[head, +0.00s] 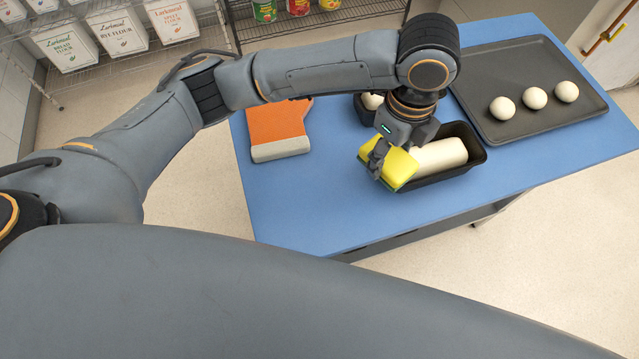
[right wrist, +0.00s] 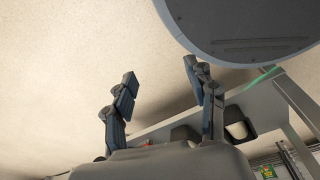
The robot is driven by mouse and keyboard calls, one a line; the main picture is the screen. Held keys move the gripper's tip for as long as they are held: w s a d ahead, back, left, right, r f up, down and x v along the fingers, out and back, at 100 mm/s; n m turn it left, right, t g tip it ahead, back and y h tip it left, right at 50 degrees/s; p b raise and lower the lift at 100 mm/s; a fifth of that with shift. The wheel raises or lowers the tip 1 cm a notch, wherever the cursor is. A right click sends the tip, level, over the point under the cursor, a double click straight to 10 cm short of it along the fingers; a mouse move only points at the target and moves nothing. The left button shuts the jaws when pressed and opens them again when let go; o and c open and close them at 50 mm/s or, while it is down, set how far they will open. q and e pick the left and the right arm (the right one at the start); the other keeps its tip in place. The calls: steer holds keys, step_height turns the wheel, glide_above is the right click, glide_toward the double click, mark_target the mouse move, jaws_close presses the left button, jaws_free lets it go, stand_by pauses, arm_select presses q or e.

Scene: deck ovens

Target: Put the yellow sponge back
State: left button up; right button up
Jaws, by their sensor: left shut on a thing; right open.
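The yellow sponge (head: 398,170), with a green layer along its lower edge, is in my left gripper (head: 380,160) in the head view. The gripper is shut on it. The sponge is tilted and appears close to the left end of a black loaf tin (head: 468,172) holding pale dough. I cannot tell whether it touches the tin or the blue table (head: 310,200). My right gripper (right wrist: 165,105) shows in the right wrist view, open, with nothing between its fingers.
A second dark tin (head: 364,108) is partly hidden behind my left gripper. A dark tray (head: 530,125) with three dough balls is at the right. The table's front left is clear. Shelves (head: 130,50) with flour bins stand behind.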

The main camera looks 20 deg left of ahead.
arm_select(q)
steer(key=p, duration=0.2)
glide_toward(313, 211)
steer(key=w+d+r, duration=0.2)
steer(key=d+r, duration=0.1)
steer(key=d, duration=0.1)
steer(key=a+f, duration=0.1)
steer(key=s+a+f, duration=0.1)
steer(key=f, duration=0.1)
steer(key=shift+p, duration=0.3)
steer(key=shift+s+a+f, duration=0.15)
steer(key=shift+a+f, duration=0.2)
steer(key=shift+f, duration=0.2)
steer(key=shift+s+a+f, duration=0.15)
steer(key=shift+a+f, duration=0.2)
steer(key=shift+f, duration=0.2)
steer(key=f, duration=0.1)
steer(key=f+p, duration=0.1)
steer(key=f, duration=0.1)
steer(key=shift+s+a, duration=0.2)
steer(key=shift+a, duration=0.15)
steer(key=shift+f, duration=0.45)
steer(key=o, duration=1)
steer(key=shift+o, duration=0.2)
steer(key=shift+w, duration=0.1)
arm_select(e)
steer(key=shift+g, duration=0.3)
steer(key=s+r, duration=0.4)
steer(key=shift+s+a, duration=0.15)
steer(key=shift+a, duration=0.05)
